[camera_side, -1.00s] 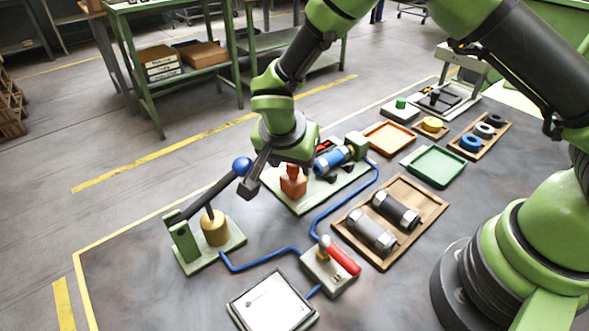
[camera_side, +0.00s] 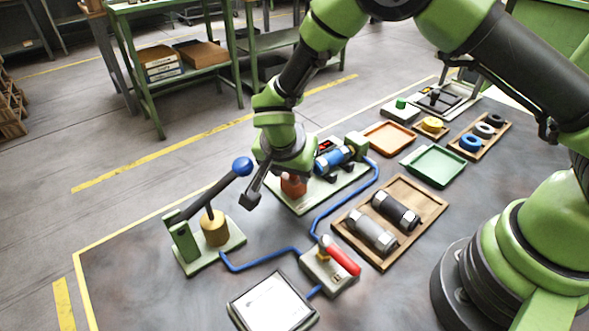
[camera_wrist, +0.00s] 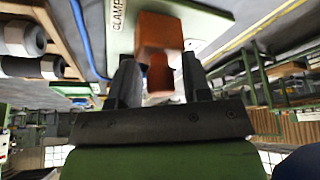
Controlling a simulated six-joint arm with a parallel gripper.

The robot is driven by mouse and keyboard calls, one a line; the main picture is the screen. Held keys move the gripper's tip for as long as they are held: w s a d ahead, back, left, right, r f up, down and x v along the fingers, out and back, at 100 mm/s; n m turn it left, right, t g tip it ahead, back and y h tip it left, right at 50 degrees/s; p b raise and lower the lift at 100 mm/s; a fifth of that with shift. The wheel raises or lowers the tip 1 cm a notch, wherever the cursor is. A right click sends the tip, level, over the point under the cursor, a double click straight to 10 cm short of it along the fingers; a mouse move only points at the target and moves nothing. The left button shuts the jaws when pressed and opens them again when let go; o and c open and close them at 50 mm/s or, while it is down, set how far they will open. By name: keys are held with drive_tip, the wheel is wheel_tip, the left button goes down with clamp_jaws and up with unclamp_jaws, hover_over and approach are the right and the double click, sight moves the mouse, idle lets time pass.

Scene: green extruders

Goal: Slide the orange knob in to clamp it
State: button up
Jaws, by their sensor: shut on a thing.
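The orange knob (camera_wrist: 159,76) sits between the two dark fingers of my gripper (camera_wrist: 158,79) in the wrist view, in front of a larger orange block (camera_wrist: 160,32). In the side view my gripper covers most of the orange clamp block (camera_side: 293,188), and the fingertips and knob are hidden there. My gripper is shut on the knob. The block stands at the near left end of a pale green clamp plate (camera_side: 312,202), which also shows in the wrist view with part of its printed lettering (camera_wrist: 119,20). A blue cylinder (camera_side: 329,160) lies on the plate beyond the block.
A lever with a blue ball (camera_side: 242,166) stands close left of my gripper, over a brass cylinder (camera_side: 214,230). A blue hose (camera_side: 325,215) runs near the plate to a red-handled valve (camera_side: 342,258).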

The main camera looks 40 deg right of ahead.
drive_tip(key=shift+f, duration=0.1)
drive_tip(key=shift+d, duration=1.45)
drive_tip(key=o, duration=0.4)
drive_tip(key=shift+a, duration=0.1)
wheel_tip(320, 180, up, 9)
drive_tip(key=shift+f, duration=0.15)
